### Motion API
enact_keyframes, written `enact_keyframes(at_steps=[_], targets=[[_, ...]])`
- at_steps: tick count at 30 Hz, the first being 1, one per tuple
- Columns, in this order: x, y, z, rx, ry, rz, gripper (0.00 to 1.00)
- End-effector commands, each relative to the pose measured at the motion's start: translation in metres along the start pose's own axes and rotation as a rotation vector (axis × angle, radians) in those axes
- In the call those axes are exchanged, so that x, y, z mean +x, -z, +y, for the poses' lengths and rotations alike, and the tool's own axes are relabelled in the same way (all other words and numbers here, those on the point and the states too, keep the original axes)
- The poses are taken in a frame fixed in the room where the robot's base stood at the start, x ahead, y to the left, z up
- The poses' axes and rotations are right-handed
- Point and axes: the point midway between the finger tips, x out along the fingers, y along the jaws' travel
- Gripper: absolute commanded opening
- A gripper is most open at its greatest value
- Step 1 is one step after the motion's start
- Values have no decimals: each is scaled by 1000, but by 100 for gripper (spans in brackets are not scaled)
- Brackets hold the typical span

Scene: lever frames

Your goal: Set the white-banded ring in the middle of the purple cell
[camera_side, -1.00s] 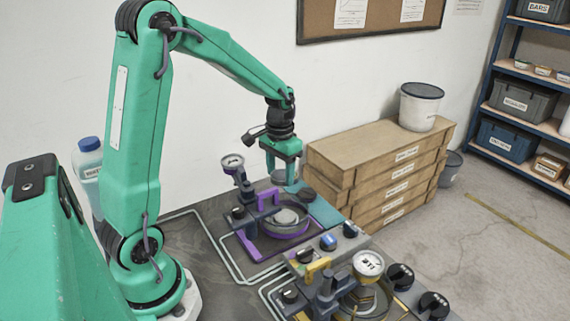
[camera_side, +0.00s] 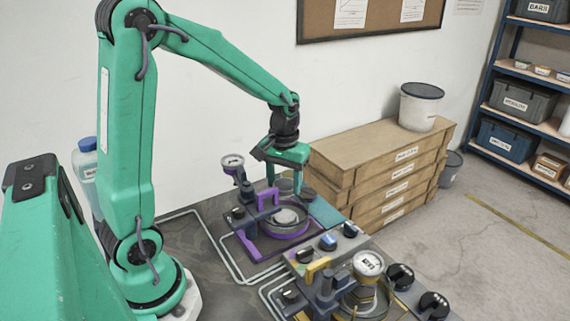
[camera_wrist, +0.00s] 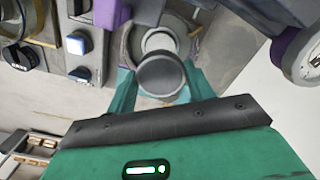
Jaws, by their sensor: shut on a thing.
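My gripper (camera_side: 289,186) is low over the back of the purple cell (camera_side: 245,245), near its round holder with a purple band. In the wrist view its fingers (camera_wrist: 161,92) are on either side of a round grey piece (camera_wrist: 160,74) and shut on it. This appears to be the white-banded ring, but its white band is not clear. The piece looks dark on top and overlaps the near side of the cell's round holder. A pale round centre (camera_wrist: 160,40) shows inside the holder. Contact between the piece and the cell cannot be told.
A purple lever handle (camera_side: 268,198) and a gauge (camera_side: 232,162) stand left of my gripper. A control strip with a blue button (camera_side: 328,242) and a yellow cell with a gauge (camera_side: 368,263) lie in front.

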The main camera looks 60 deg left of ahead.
Motion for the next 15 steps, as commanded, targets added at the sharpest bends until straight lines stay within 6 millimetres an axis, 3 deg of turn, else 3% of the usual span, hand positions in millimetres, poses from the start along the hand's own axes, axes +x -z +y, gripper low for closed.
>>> enact_keyframes(at_steps=[15], targets=[[17, 0, 0, 1, 1, -2, 25]])
